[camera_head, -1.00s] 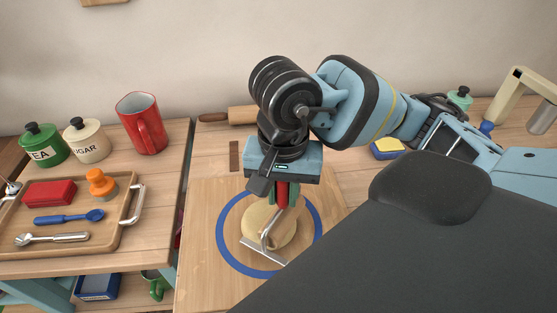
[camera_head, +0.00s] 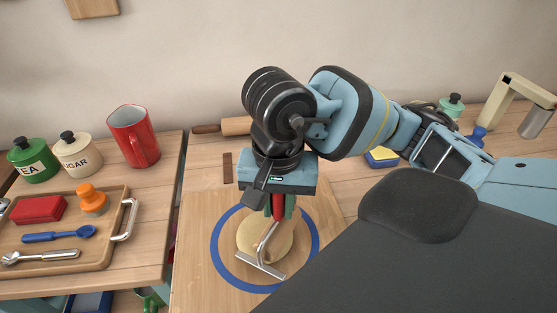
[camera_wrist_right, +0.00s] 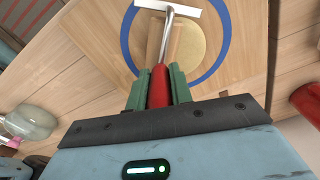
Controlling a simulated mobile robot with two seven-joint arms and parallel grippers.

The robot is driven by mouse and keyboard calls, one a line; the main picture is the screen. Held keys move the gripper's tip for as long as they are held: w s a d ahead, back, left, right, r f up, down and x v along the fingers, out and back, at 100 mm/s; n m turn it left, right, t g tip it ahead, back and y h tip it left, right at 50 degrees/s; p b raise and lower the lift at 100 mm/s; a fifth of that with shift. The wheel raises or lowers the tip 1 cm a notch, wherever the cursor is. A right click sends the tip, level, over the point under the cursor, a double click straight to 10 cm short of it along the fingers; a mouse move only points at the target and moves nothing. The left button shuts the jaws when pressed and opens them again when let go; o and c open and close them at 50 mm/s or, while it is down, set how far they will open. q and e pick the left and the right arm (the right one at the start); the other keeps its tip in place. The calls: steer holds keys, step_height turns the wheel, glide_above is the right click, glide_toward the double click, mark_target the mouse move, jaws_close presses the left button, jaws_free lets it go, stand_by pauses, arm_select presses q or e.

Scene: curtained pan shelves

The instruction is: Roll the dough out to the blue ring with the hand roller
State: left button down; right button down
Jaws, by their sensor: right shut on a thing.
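The dough (camera_head: 247,237) is a pale flat round on the wooden board (camera_head: 195,285), inside the blue ring (camera_head: 217,258). A gap of bare board shows between dough and ring. My right gripper (camera_head: 279,203) is shut on the red handle of the hand roller (camera_head: 266,244), above the dough. The roller's metal frame slants down to a pale bar over the dough's near edge; I cannot tell whether it touches. In the right wrist view, the gripper's green fingers (camera_wrist_right: 160,88) flank the red handle, and the dough (camera_wrist_right: 192,48) lies beyond. My left gripper is out of view.
A wooden tray (camera_head: 100,262) with a red box, an orange stamp and spoons is at left. A red mug (camera_head: 135,136) and canisters (camera_head: 77,155) stand behind it. A rolling pin (camera_head: 236,126) lies at the back, and a yellow-blue sponge (camera_head: 381,157) is at right.

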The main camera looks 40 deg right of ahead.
steer(key=shift+w+a+f, duration=0.25)
steer(key=shift+w+a, duration=0.1)
steer(key=shift+w, duration=0.25)
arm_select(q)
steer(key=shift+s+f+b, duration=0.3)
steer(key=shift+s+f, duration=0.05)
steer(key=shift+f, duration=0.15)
arm_select(e)
steer(key=shift+w+a+r, duration=0.15)
steer(key=shift+w+a, duration=0.05)
steer(key=shift+w, duration=0.3)
steer(key=shift+w+a+r, duration=0.1)
steer(key=shift+w+a, duration=0.05)
steer(key=shift+w, duration=0.35)
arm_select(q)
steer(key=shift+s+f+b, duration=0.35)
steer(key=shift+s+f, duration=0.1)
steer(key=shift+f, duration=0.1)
arm_select(e)
steer(key=shift+w+a+f, duration=0.1)
steer(key=shift+w+a, duration=0.15)
steer(key=shift+w, duration=0.5)
steer(key=shift+w+a+f, duration=0.1)
steer(key=shift+w+a, duration=0.15)
steer(key=shift+w, duration=0.45)
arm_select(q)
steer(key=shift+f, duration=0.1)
arm_select(e)
steer(key=shift+r, duration=0.1)
